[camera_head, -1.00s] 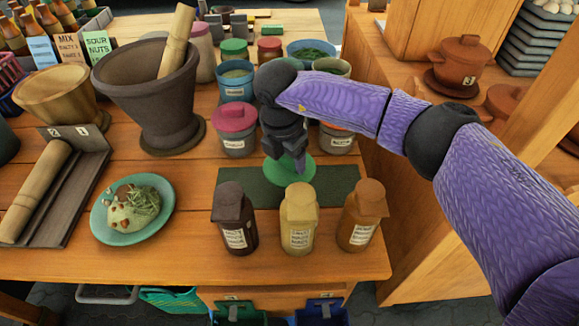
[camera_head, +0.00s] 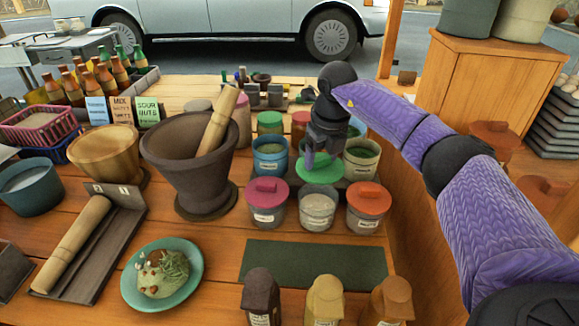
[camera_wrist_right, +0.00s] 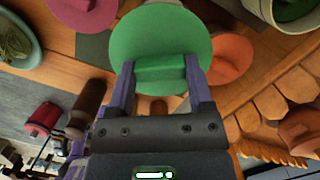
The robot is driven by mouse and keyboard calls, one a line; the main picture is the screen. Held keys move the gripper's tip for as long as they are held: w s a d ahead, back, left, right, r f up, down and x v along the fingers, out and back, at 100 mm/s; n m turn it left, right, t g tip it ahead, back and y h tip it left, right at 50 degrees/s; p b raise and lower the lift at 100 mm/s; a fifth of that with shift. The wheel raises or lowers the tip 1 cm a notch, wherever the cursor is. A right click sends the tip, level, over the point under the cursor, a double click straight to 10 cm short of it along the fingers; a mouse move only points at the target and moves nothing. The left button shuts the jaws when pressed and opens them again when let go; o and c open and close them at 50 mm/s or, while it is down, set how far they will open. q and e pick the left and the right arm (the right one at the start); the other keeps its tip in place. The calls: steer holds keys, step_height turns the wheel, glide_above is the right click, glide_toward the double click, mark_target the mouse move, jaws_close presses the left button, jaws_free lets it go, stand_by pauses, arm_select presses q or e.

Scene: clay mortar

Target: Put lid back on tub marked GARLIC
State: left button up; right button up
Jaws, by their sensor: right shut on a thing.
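My right gripper (camera_head: 314,160) is shut on the handle of a round green lid (camera_head: 320,170) and holds it above and behind the uncovered middle front tub (camera_head: 318,212). That tub shows pale contents and a small label I cannot read clearly. In the right wrist view, the green lid (camera_wrist_right: 160,38) lies between the gripper's fingers (camera_wrist_right: 160,88) with its handle gripped, and it hides what is below. My left gripper is not in view.
A pink-lidded tub (camera_head: 266,206) and an orange-lidded tub (camera_head: 368,208) flank the uncovered tub. An open blue tub (camera_head: 270,168) and an open green-filled tub (camera_head: 361,160) stand behind. The dark green mat (camera_head: 314,262) is bare. A large mortar (camera_head: 190,165) stands left.

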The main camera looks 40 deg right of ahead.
steer(key=shift+d+f+b, duration=0.1)
steer(key=shift+f+b, duration=0.3)
step_height(320, 180, down, 4)
steer(key=b, duration=0.4)
steer(key=shift+f, duration=0.85)
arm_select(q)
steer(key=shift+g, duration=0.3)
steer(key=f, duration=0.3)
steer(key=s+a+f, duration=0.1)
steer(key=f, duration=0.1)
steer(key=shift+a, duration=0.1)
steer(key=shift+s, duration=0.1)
arm_select(e)
steer(key=shift+r, duration=0.1)
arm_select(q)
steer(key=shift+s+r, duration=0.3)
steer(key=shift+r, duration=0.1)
